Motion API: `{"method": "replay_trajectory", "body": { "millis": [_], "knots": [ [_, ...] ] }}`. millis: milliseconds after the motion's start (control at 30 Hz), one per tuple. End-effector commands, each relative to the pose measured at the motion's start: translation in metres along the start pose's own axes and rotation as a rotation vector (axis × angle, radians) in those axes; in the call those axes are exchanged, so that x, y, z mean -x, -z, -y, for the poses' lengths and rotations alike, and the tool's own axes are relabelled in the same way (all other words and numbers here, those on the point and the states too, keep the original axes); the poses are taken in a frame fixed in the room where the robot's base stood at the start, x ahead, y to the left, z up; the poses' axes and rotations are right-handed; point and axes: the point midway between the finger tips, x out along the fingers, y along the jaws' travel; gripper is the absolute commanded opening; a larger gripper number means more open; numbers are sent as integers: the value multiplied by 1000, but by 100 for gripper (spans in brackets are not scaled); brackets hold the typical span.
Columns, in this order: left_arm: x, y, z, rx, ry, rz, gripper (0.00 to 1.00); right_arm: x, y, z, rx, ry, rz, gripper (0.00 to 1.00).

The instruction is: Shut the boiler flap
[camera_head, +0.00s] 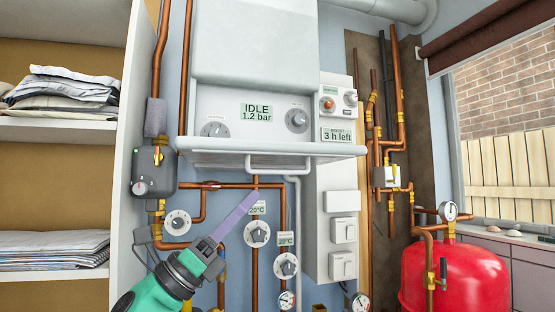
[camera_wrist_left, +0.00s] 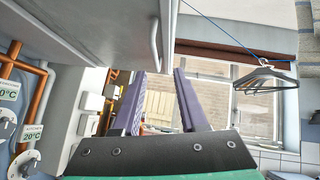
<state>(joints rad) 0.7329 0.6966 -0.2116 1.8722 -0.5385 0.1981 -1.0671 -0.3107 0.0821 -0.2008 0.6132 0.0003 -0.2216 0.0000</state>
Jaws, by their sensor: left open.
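The white boiler (camera_head: 254,45) hangs on the wall in the middle of the head view. Its flap (camera_head: 335,150) is folded down and sticks out like a shelf below the control panel (camera_head: 255,132), which shows "IDLE 1.2 bar". A white bar handle (camera_head: 265,168) hangs under the flap. In the left wrist view the flap (camera_wrist_left: 85,45) fills the upper left, with its handle (camera_wrist_left: 154,45) near the flap's edge. My left gripper (camera_head: 249,200) is open and empty, below the flap and apart from the handle. Its purple fingers (camera_wrist_left: 160,75) spread in the wrist view. My right gripper is not in view.
Copper pipes with dials (camera_head: 257,234) run below the boiler. A white switch box (camera_head: 341,220) stands right of them, and a red tank (camera_head: 460,275) is at lower right. Shelves with folded cloth (camera_head: 55,245) are at left. Hangers (camera_wrist_left: 265,78) hang at right in the wrist view.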

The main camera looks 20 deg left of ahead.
Motion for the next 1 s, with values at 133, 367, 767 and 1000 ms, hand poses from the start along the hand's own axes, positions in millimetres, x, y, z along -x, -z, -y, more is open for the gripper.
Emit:
{"method": "replay_trajectory", "body": {
  "millis": [133, 367, 767, 1000],
  "knots": [
    [-48, -6, 3, 0, 2, 1, 42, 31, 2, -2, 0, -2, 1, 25],
    [-90, -3, 1, 0, -1, 0, 42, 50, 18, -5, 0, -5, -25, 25],
    [-95, 0, 0, -1, -1, -1, 15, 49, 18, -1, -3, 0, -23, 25],
    [-95, 0, 0, -1, -2, -1, 0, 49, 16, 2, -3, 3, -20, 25]
  ]
}}
